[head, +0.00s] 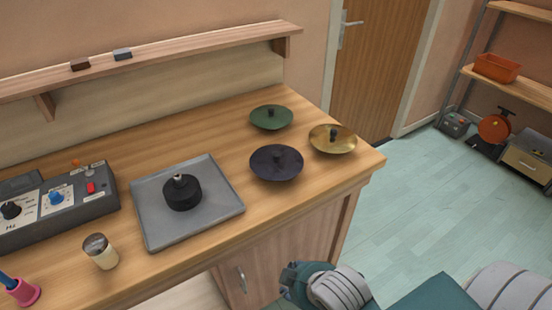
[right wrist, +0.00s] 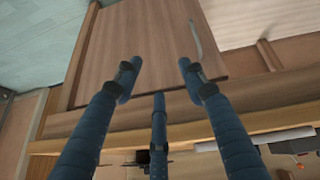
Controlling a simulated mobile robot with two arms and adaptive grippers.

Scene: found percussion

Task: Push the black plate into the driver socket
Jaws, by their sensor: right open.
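The black plate (head: 276,163), a shallow dark dish with a knob in its middle, sits on the bench top near the front edge. The driver (head: 182,193) is a black cylinder with a small light-coloured socket on top, standing on a grey square tray (head: 222,212) to the left of the plate. The plate and driver are apart. My right gripper (right wrist: 157,72) shows only in the right wrist view; its fingers are spread and empty, pointing toward the cabinet door below the bench top. My left gripper is in neither view.
A green plate (head: 271,117) and a gold plate (head: 333,139) sit close by the black plate. A control box (head: 70,205), a jar (head: 100,251) and a pink holder (head: 23,292) are at the left. A shelf (head: 150,62) overhangs the back.

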